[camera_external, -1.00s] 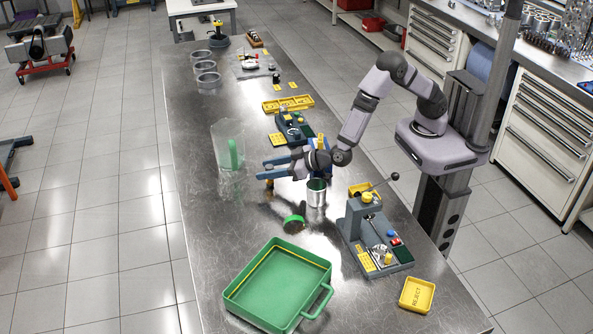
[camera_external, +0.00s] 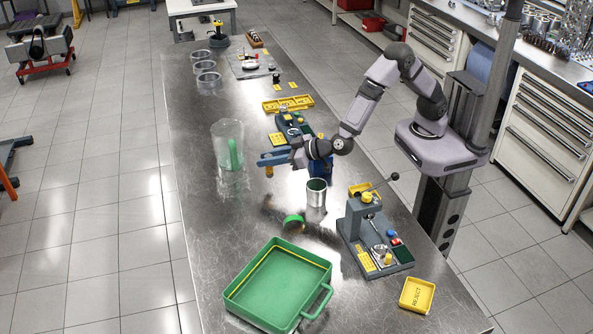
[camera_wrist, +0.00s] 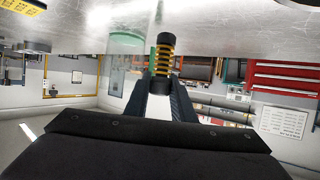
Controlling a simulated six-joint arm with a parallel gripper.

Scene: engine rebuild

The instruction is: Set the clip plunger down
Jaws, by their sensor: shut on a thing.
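My gripper (camera_external: 266,161) reaches left from the arm over the middle of the metal table. It is shut on the clip plunger, a small cylinder that shows as an orange piece (camera_external: 269,171) below the fingers. In the wrist view the plunger (camera_wrist: 165,55) has yellow and black bands and black ends, and stands between the fingertips (camera_wrist: 160,84). The plunger is held above the table, though its exact height is hard to tell.
A metal cylinder (camera_external: 316,196) stands to the right and nearer. A green tray (camera_external: 322,305), a grey lever press (camera_external: 352,218) and a yellow reject tray (camera_external: 417,295) are at the near end. Table space around the jug is clear.

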